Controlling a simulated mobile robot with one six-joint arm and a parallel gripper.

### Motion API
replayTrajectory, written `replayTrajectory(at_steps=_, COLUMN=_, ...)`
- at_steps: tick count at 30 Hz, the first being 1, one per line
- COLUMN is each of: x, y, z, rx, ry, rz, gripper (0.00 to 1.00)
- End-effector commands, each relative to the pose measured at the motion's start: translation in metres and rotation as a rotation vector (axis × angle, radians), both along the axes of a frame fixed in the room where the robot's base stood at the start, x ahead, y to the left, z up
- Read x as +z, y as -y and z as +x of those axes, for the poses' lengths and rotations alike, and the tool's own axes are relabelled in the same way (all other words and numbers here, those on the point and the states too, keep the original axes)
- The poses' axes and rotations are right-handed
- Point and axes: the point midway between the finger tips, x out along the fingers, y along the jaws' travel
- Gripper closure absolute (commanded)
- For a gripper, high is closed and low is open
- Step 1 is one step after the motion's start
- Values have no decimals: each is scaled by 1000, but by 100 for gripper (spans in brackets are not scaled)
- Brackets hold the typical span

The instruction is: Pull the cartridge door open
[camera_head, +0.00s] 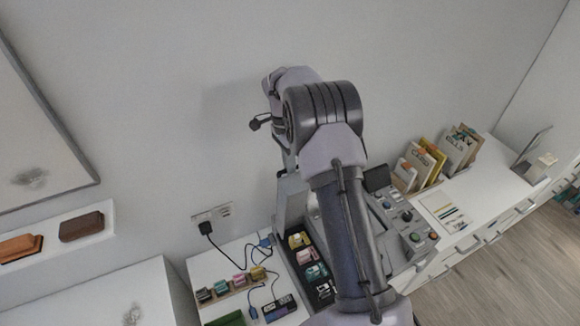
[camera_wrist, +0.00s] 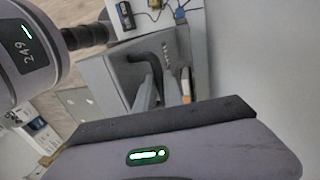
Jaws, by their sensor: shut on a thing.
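The grey machine with the cartridge door (camera_wrist: 108,62) fills the middle of the wrist view. A dark curved handle (camera_wrist: 152,62) shows on its grey face. My gripper (camera_wrist: 158,86) is at this handle, its light fingers shut on it; the exact contact is partly hidden. In the head view, several cartridges, yellow, pink and teal (camera_head: 316,271), show in a black bay (camera_head: 324,292) of the machine. There my arm covers much of the machine, and the gripper and handle are hidden.
A control panel (camera_head: 408,222) with knobs is right of my arm. Folders (camera_head: 425,160) stand farther right. Left of the machine, a white surface (camera_head: 205,270) holds several small coloured cartridges (camera_head: 232,284) and black cables. The wall is close behind.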

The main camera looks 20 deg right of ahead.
Motion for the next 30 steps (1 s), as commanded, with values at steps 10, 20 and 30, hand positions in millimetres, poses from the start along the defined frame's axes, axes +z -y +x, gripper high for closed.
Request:
replayTrajectory(at_steps=10, x=-1, y=0, z=-1, rx=1, ry=-2, rz=1, gripper=66)
replayTrajectory(at_steps=20, x=40, y=0, z=9, rx=0, ry=3, rz=-2, gripper=66)
replayTrajectory(at_steps=30, x=114, y=-1, z=23, rx=0, ry=-1, rz=0, gripper=66)
